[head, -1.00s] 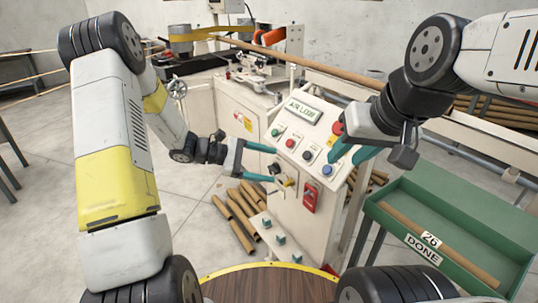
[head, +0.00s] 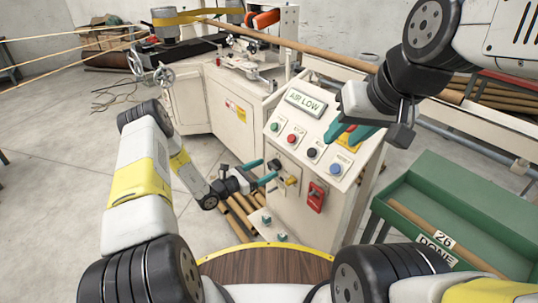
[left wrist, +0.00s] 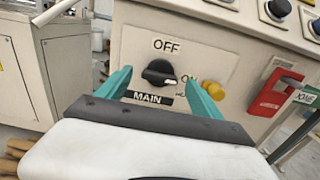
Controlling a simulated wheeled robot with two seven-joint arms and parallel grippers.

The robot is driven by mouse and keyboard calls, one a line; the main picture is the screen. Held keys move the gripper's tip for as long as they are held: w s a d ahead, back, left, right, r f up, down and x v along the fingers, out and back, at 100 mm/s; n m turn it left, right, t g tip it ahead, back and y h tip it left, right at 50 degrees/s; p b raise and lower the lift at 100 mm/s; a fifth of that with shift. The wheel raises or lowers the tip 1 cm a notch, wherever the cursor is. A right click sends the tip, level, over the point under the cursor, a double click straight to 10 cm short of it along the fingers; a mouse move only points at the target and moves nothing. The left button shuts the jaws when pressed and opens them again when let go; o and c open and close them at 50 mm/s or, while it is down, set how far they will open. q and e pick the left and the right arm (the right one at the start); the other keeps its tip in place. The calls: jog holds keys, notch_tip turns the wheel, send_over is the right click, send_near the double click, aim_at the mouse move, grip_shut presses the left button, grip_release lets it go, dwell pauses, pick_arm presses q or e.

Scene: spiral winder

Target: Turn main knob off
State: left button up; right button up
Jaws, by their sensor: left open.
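The main knob (left wrist: 158,72) is round and black, on a plate between the words OFF (left wrist: 166,46) and ON. Its white mark points right, toward ON. A MAIN label (left wrist: 148,97) sits below it. My left gripper (head: 268,171) is open at the front of the white control box (head: 311,212). In the left wrist view, its teal fingers (left wrist: 160,90) stand left and right of the knob; I cannot tell if they touch it. My right gripper (head: 350,133) looks open over the panel's upper right corner, with red and yellow showing between its fingers.
Coloured push buttons (head: 293,138) line the panel below an AIR LOW display (head: 306,103). A yellow part (left wrist: 208,100) and a red lockout-like box (left wrist: 276,93) sit right of the knob. A green tray (head: 455,210) stands at the right. Cardboard tubes lie on the floor behind my left gripper.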

aim_at(274, 165)
pick_arm(q)
jog(key=shift+x, duration=1.3)
jog(key=c, duration=1.4)
